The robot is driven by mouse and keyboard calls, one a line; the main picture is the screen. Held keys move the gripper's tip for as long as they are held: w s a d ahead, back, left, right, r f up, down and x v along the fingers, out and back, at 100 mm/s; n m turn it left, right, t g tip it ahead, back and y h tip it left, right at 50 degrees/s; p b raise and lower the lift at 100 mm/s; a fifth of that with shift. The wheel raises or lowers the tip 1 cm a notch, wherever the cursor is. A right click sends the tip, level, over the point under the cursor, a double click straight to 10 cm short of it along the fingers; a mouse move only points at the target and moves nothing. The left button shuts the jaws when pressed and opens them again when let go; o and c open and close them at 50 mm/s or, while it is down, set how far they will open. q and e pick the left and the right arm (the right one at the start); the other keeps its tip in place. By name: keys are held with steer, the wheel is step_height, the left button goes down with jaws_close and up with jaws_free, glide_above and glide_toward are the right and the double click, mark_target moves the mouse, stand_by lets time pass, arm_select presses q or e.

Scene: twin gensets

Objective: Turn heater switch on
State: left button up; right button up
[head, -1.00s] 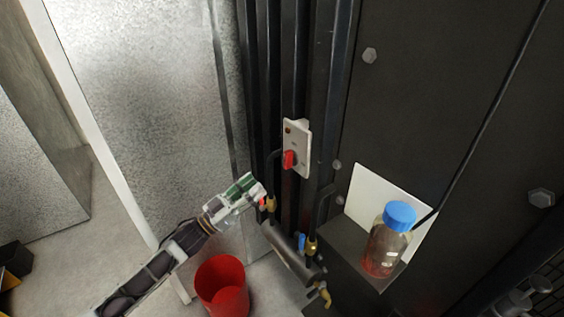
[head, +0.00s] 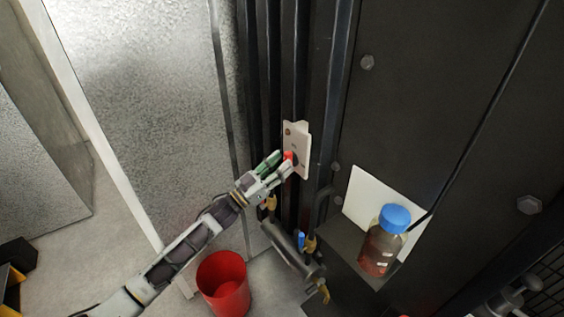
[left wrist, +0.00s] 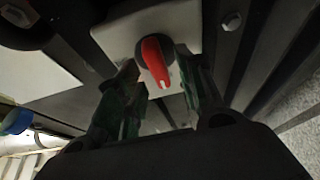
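The heater switch is a pale plate (head: 300,142) on the dark frame with a red rotary knob (head: 288,156). In the left wrist view the red knob (left wrist: 156,62) stands between my two fingers, with the plate (left wrist: 120,35) behind it. My left gripper (head: 280,163) is at the knob, its fingers on either side. The fingers (left wrist: 158,88) are apart, with gaps beside the knob; contact is not clear. In the head view the fingers partly hide the knob. My right gripper is not in view.
A dark cylinder with brass fittings (head: 290,248) is below the switch. A blue-capped bottle (head: 383,240) stands on a shelf to the right. A red bucket (head: 223,283) is on the floor below. Dark vertical bars flank the switch.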

arm_select(q)
steer(key=shift+w+d+r, duration=0.2)
steer(key=shift+w+d, duration=0.05)
steer(key=shift+d, duration=0.15)
steer(key=shift+c, duration=0.3)
jaws_close()
steer(key=shift+m+g+b, duration=0.3)
steer(key=shift+m, duration=0.5)
steer(key=m+g+b, duration=0.1)
steer(key=m+g, duration=0.2)
steer(key=m, duration=0.4)
steer(key=m+g+b, duration=0.1)
steer(key=m+g, duration=0.1)
steer(key=m, duration=0.5)
steer(key=m+g+b, duration=0.1)
steer(key=m+g, duration=0.2)
steer(key=m, duration=0.3)
steer(key=shift+m+g+y, duration=0.3)
steer(key=shift+m, duration=0.1)
steer(key=shift+f, duration=0.1)
